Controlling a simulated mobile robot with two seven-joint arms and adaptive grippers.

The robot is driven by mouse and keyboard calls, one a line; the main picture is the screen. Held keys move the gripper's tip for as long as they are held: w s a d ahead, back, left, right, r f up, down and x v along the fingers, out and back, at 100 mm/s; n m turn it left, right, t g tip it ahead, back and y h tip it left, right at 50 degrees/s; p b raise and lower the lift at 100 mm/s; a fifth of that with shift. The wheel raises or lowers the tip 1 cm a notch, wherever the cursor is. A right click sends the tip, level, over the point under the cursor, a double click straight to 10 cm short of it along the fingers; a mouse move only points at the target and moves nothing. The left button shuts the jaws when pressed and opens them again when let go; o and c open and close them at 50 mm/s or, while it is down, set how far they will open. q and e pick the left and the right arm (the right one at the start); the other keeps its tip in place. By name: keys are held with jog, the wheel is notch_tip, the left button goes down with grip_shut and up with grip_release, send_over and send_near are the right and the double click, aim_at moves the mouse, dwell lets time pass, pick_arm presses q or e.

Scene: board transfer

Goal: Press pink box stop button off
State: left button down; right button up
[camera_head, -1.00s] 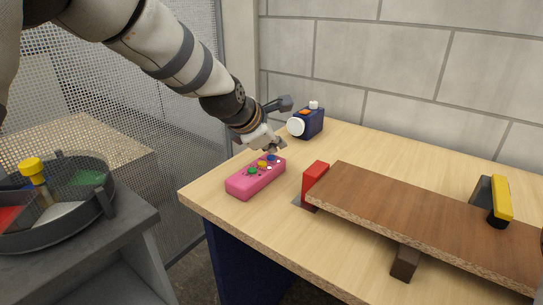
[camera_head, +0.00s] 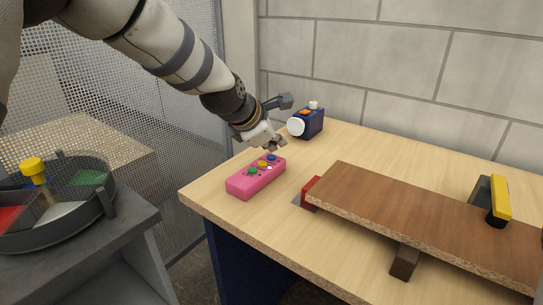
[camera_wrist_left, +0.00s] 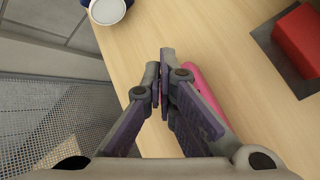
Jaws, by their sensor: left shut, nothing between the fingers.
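The pink box (camera_head: 252,184) lies on the near left part of the table. Its top carries a green button (camera_head: 252,171), a yellow button (camera_head: 262,164) and a blue button (camera_head: 271,158), besides small dark and pale marks. My left gripper (camera_head: 274,147) is shut and empty, just above the box's far end by the blue button. Contact is not clear. In the left wrist view the shut fingers (camera_wrist_left: 161,62) cover most of the pink box (camera_wrist_left: 206,86), and its buttons are hidden there. My right gripper is not in view.
A brown board (camera_head: 420,215) rests on supports, with a red block (camera_head: 309,186) at its left end and a yellow-black clamp (camera_head: 500,199) at right. A blue device (camera_head: 311,122) stands behind my gripper. A round dark tray (camera_head: 70,232) sits on a separate stand at left.

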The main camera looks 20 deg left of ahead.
aim_at(274, 158)
pick_arm(q)
jog(key=shift+r, duration=0.25)
notch_tip(274, 158, up, 6)
dwell(0.5)
jog(key=shift+f, duration=0.1)
